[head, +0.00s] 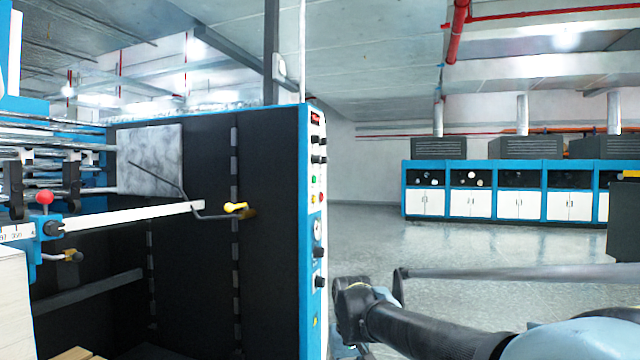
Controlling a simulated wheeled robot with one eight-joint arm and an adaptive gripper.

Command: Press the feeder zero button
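A narrow white control panel (318,230) runs down the blue edge of the large black machine. It is seen at a steep angle and carries a small red-lit display (315,117), several black knobs, a green button (314,179), a red button (321,197), a yellow button (312,199) and a round gauge (317,229). The labels are too small to read, so I cannot tell which control is the feeder zero button. Links of my arm show at the bottom right, apart from the panel in the picture. I cannot make out my gripper's fingers.
The black machine (270,230) fills the left, with a bent rod with a yellow handle (236,207), a white bar (130,222) and a red ball knob (44,197) sticking out. Open grey floor (375,235) lies to the right. Blue and white cabinets (518,205) stand far back.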

